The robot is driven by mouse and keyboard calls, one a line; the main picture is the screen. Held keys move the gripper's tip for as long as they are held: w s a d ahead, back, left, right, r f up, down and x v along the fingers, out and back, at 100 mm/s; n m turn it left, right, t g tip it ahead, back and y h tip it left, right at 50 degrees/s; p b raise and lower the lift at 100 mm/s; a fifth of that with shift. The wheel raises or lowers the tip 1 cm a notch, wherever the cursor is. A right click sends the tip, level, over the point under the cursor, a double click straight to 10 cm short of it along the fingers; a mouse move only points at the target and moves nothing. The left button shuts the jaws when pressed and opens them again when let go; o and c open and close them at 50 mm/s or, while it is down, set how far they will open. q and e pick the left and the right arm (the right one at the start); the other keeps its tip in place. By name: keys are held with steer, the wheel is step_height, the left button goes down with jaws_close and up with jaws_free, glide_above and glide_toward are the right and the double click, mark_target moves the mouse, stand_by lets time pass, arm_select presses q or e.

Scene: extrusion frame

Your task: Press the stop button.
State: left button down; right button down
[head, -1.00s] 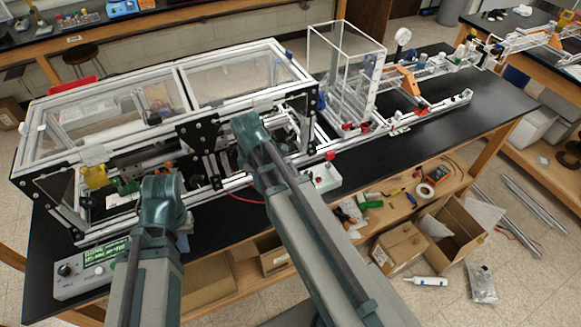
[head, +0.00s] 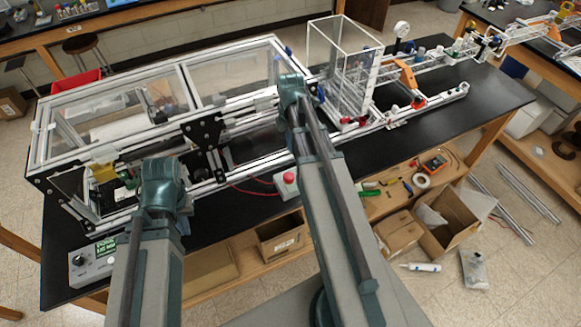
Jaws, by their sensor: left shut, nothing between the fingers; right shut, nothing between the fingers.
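The red stop button (head: 289,177) sits on a small pale box (head: 284,191) at the front edge of the black table, just left of my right forearm. The forearm hides part of the box's right side. My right gripper (head: 292,86) is beyond the button, over the front of the extrusion frame (head: 240,103); its fingers are hidden behind the wrist. My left gripper (head: 163,172) is well left of the button, in front of the frame's left section. Its fingers are also hidden by the wrist. Neither gripper visibly touches the button.
A grey control box (head: 93,268) with a green display stands at the table's front left. A clear upright box (head: 343,50) stands beyond my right gripper. A red wire (head: 250,190) lies left of the button. Cardboard boxes (head: 400,236) stand below the table.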

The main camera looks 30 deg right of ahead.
mark_target(290, 175)
steer(key=shift+f, duration=0.1)
step_height(290, 175, down, 14)
steer(key=b, duration=1.4)
